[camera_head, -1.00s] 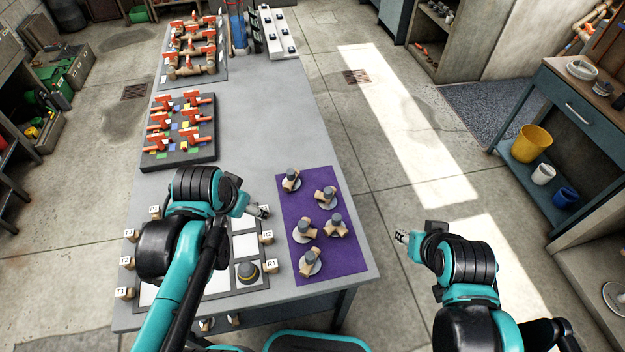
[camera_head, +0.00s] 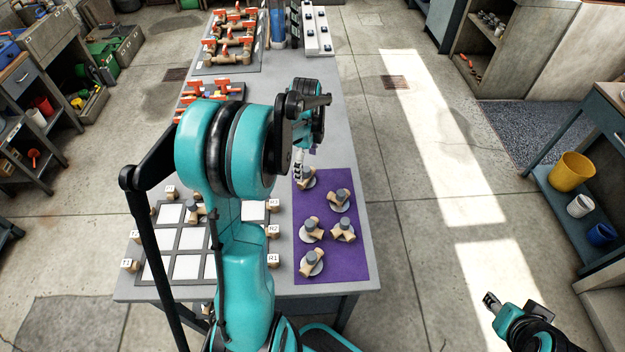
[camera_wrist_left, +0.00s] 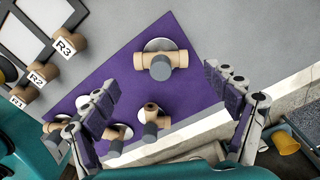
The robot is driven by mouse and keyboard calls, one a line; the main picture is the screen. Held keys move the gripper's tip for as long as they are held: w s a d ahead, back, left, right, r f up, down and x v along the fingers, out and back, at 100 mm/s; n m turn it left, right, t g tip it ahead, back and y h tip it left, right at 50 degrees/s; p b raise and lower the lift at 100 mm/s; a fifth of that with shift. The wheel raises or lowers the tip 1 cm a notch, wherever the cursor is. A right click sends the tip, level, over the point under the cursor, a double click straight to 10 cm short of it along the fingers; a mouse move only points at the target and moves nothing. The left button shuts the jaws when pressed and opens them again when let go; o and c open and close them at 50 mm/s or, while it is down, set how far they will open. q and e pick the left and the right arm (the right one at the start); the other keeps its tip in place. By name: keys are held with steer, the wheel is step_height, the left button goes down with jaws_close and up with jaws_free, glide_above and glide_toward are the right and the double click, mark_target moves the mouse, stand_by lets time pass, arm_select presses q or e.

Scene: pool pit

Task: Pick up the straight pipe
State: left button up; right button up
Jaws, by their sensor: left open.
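Several tan pipe pieces with grey tops stand on pale round discs on the purple mat (camera_head: 334,268). The piece at the mat's far end (camera_head: 307,180) looks like a straight pipe, with two tan ends in line. In the left wrist view this straight pipe (camera_wrist_left: 160,61) lies ahead of the fingers, crosswise and untouched. My left gripper (camera_head: 299,166) is open and empty over the mat's far left corner; its two fingers also show spread apart in the wrist view (camera_wrist_left: 165,90). My right gripper (camera_head: 490,302) is at the lower right, away from the table; its jaws are too small to read.
Other pieces on the mat (camera_head: 340,199) stand close nearer the front. The white-square grid board (camera_head: 190,239) with labelled blocks (camera_head: 273,231) lies left of the mat, partly behind my arm. A rack of red-handled valves (camera_head: 233,40) stands farther back.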

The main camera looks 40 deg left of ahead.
mark_target(307, 169)
arm_select(q)
step_height(307, 169, down, 5)
steer(key=shift+r+b, duration=0.15)
steer(key=shift+b, duration=0.95)
steer(key=shift+f, duration=0.4)
steer(key=shift+r, duration=0.1)
steer(key=shift+c, duration=0.9)
steer(key=c, duration=1.2)
